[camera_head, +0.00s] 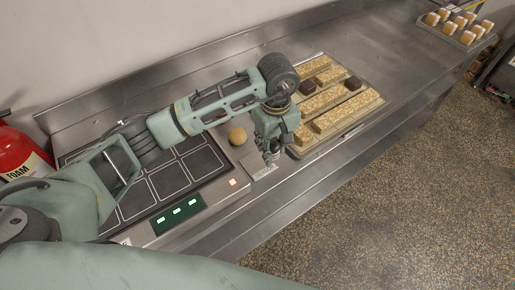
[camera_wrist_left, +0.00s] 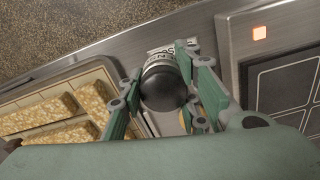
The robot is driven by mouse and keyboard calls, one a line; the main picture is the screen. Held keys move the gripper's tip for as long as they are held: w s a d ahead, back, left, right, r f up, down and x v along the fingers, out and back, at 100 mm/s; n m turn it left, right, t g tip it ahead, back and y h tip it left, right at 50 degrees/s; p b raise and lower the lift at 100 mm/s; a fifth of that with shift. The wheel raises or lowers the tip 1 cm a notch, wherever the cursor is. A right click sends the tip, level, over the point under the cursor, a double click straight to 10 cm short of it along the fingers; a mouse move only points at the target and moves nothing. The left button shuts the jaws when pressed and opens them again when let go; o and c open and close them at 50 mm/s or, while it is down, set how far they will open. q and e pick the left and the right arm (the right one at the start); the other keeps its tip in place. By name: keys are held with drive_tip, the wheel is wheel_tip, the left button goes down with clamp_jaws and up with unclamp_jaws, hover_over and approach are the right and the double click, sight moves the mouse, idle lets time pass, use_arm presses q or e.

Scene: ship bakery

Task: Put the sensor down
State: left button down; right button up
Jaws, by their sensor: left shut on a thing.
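My left gripper (camera_head: 270,156) is low over the metal counter, between the hob and a tray of bars. In the left wrist view its fingers (camera_wrist_left: 163,78) are shut on the sensor, a dark round-topped body (camera_wrist_left: 162,90) with white lettering beside it. A small light label plate (camera_head: 264,171) lies on the counter just under the gripper. In the head view the fingers mostly hide the sensor; whether it touches the counter I cannot tell. My right gripper is not in view.
A black hob (camera_head: 168,181) with a green display panel (camera_head: 180,214) is left of the gripper. A round bun (camera_head: 237,136) sits near it. The bar tray (camera_head: 347,131) is close on the right. A red foam extinguisher (camera_head: 18,150) stands far left. Bare counter (camera_head: 375,55) lies behind.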

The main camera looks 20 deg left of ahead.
use_arm(q)
drive_tip(key=p, duration=0.1)
hover_over(258, 161)
wheel_tip(258, 161, down, 2)
drive_tip(key=shift+d+f, duration=0.15)
wheel_tip(258, 161, down, 4)
drive_tip(key=shift+r+p, duration=0.2)
drive_tip(key=shift+p, duration=0.95)
drive_tip(key=shift+f, duration=0.55)
drive_tip(key=c, duration=1.3)
unclamp_jaws()
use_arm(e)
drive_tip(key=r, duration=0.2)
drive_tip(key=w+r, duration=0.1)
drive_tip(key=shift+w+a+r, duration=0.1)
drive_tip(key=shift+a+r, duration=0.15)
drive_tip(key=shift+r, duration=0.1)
